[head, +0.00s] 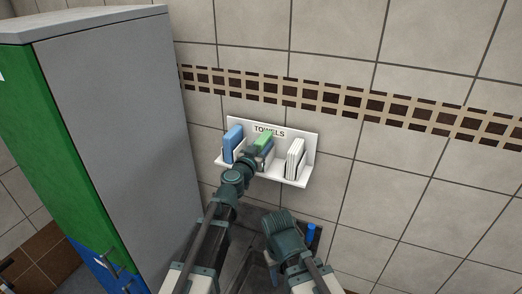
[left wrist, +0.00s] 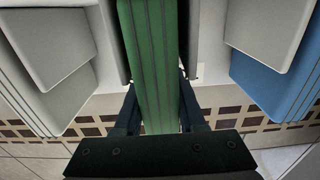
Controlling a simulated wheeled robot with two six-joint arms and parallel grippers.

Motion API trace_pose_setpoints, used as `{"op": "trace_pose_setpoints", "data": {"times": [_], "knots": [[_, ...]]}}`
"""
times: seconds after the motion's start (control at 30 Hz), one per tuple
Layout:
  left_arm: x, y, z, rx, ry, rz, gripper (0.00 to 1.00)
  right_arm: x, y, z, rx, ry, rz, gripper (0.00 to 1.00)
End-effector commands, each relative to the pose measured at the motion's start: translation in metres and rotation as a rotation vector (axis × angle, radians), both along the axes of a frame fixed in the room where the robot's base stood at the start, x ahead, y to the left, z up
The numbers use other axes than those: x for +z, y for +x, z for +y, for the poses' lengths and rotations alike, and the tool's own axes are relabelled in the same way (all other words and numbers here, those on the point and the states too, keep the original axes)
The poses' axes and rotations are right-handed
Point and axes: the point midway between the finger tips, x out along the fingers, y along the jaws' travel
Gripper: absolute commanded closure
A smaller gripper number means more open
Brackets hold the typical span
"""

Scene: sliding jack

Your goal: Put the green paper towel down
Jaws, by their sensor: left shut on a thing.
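The green paper towel (head: 264,139) is a stack in the middle of a white wall shelf (head: 291,178) marked TOWELS. My left gripper (head: 260,155) reaches up to it from below left. In the left wrist view the green towel (left wrist: 152,60) runs between the two dark fingers (left wrist: 158,105), which are shut on it. White-grey dividers stand close on both sides of it there. Whether its base touches the shelf is hidden. My right arm shows at the lower middle of the head view, but its jaws cannot be made out.
A blue towel stack (head: 233,143) stands to the left on the shelf and a white stack (head: 295,158) to the right. A tall grey cabinet (head: 125,130) with green and blue doors stands at the left. The tiled wall (head: 420,60) is close behind the shelf.

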Motion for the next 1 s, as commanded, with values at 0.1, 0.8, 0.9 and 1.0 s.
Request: {"op": "trace_pose_setpoints", "data": {"times": [0.1,0.8,0.9,1.0], "knots": [[-0.0015,0.0005,-0.0007,0.001,0.000,0.000,1.00,-0.0015,0.0001,0.0000,0.000,0.000,0.000,0.50],[-0.0054,0.0004,-0.0003,0.001,0.000,0.000,0.31,-0.0053,0.0001,0.0000,-0.001,0.000,0.000,0.50],[-0.0053,0.0004,-0.0003,0.001,0.000,0.000,0.31,-0.0052,0.0001,0.0000,-0.001,0.000,0.000,0.50],[-0.0046,0.0004,-0.0003,0.001,0.000,0.000,0.31,-0.0046,0.0001,0.0000,-0.001,0.000,0.000,0.50]]}}
